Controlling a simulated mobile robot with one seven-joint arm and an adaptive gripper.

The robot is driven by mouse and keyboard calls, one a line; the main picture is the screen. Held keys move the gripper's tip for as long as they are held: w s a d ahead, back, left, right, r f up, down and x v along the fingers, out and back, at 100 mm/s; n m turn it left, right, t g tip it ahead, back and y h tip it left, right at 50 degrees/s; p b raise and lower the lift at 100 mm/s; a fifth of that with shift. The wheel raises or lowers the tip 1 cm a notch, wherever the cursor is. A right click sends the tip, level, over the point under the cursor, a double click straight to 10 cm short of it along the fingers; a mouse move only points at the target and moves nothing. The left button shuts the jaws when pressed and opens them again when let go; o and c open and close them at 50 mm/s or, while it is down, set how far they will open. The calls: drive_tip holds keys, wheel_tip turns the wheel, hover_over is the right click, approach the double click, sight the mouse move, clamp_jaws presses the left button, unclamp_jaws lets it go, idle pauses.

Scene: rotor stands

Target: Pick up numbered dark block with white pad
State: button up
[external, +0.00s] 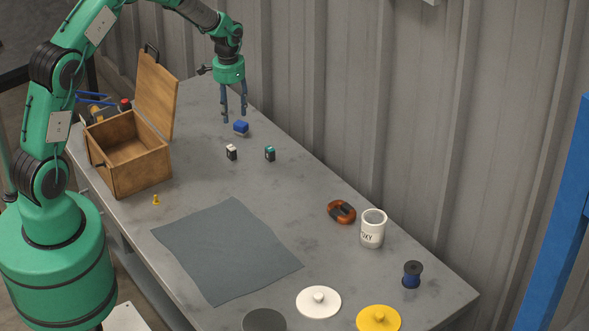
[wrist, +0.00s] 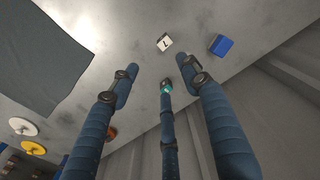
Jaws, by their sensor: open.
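The dark block with a white pad (external: 231,152) stands on the grey table in front of the blue-padded block (external: 241,128) and left of the teal-padded block (external: 270,153). In the wrist view the white-padded block (wrist: 164,43) shows a dark numeral, and the blue block (wrist: 221,45) is to its right. The teal block (wrist: 166,88) is mostly hidden behind the middle finger. My gripper (external: 234,117) is open and empty, pointing down above the table near the blue block. Its spread fingers (wrist: 163,80) also show in the wrist view, apart from the white-padded block.
An open wooden box (external: 130,155) stands left, with a small yellow piece (external: 155,200) by it. A grey mat (external: 225,250) lies nearer. An orange item (external: 341,211), white jar (external: 373,229), spool (external: 412,274) and several discs (external: 318,302) are right. A corrugated wall (external: 330,90) borders the table.

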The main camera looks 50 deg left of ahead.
sight(231, 147)
drive_tip(key=f, duration=0.2)
drive_tip(key=a+f, duration=0.1)
drive_tip(key=shift+w+a+f, duration=0.2)
drive_tip(key=shift+f, duration=0.15)
wheel_tip(231, 147, down, 9)
drive_tip(key=shift+r+b, duration=0.2)
drive_tip(key=shift+b, duration=0.35)
drive_tip(key=shift+s+a+f+b, duration=0.1)
drive_tip(key=shift+f+b, duration=0.15)
drive_tip(key=shift+f, duration=1.05)
drive_tip(key=shift+s+a+f+b, duration=0.1)
drive_tip(key=shift+f+b, duration=0.15)
drive_tip(key=shift+f, duration=1.05)
drive_tip(key=shift+c, duration=0.2)
